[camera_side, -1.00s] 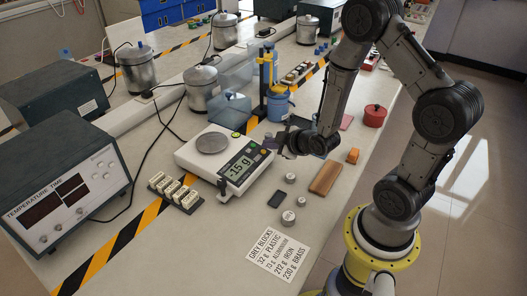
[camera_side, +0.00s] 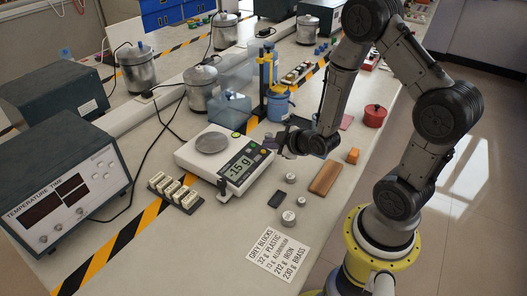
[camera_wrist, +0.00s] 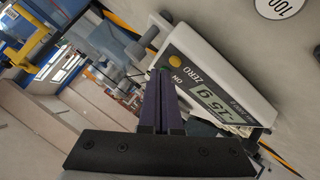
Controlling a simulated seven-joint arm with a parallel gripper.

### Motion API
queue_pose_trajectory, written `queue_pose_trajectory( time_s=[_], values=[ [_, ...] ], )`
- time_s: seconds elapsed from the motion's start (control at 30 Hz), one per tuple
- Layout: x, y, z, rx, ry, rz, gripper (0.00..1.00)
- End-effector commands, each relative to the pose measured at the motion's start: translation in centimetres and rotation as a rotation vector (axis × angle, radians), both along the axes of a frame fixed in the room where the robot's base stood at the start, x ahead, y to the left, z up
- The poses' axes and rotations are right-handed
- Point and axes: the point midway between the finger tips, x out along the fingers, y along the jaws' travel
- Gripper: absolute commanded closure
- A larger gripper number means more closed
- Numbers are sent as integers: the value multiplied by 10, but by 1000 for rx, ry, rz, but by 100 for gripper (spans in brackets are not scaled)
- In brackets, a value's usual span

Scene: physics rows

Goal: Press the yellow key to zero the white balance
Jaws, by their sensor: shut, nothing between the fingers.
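The white balance (camera_side: 205,167) stands on the bench with a round metal pan (camera_side: 211,143) that looks empty. Its display (camera_side: 239,171) appears to read -15 g. In the wrist view the yellow key (camera_wrist: 173,62) sits on the front panel beside the word ZERO. My gripper (camera_wrist: 160,73) is shut and empty, its fingertips close to the yellow key. I cannot tell whether they touch it. In the side view my gripper (camera_side: 270,143) is at the panel's far right end, and the key is not clearly visible there.
Several small weights (camera_side: 289,217) and a dark block (camera_side: 276,199) lie in front of the balance. A wooden block (camera_side: 325,179) lies to their right. White-labelled blocks (camera_side: 175,192) stand left of the balance. A blue container (camera_side: 279,103) stands behind my gripper.

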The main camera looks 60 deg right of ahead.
Motion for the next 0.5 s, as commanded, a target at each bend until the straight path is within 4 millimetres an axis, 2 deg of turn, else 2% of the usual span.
queue_pose_trajectory(
  time_s=[0.5],
  values=[
    [2, 0, -9, 0, 0, 0, 100]
  ],
)
